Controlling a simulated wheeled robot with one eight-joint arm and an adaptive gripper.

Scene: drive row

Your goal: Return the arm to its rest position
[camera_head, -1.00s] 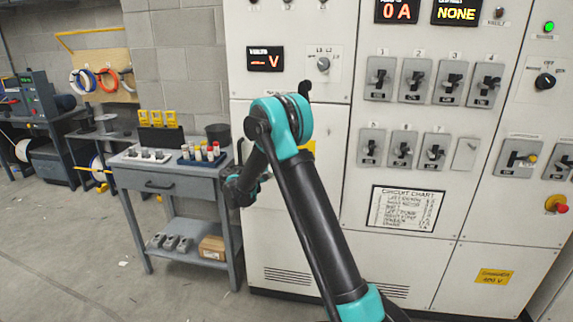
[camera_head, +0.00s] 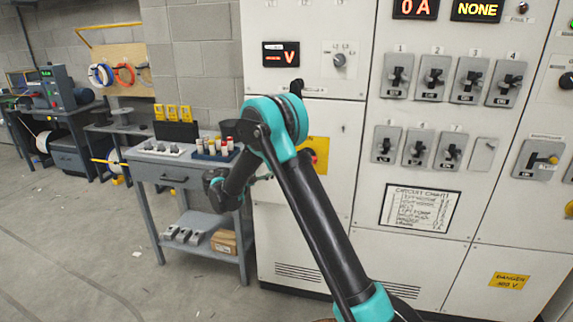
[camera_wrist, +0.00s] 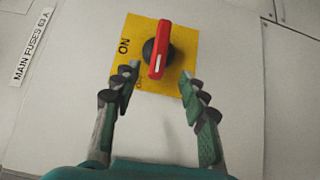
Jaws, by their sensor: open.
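My gripper (camera_wrist: 165,92) is open and empty in the wrist view. Its two fingers stand apart in front of a yellow plate (camera_wrist: 138,28) with a red rotary handle (camera_wrist: 160,48) on a black hub. The handle lies beyond the fingertips; I cannot tell how far. The plate reads "ON" at its left side. In the head view my black and teal arm reaches up in front of the white cabinet (camera_head: 300,215) and bends back down at its elbow. The yellow plate (camera_head: 320,148) shows partly behind the arm. My gripper is hidden or unclear there.
A grey workbench (camera_head: 185,175) with fuses, a dark cup and a lower shelf stands left of the arm, close to the cabinet. The cabinet carries several switches and a circuit chart (camera_head: 420,208). Open floor (camera_head: 80,250) lies at the left.

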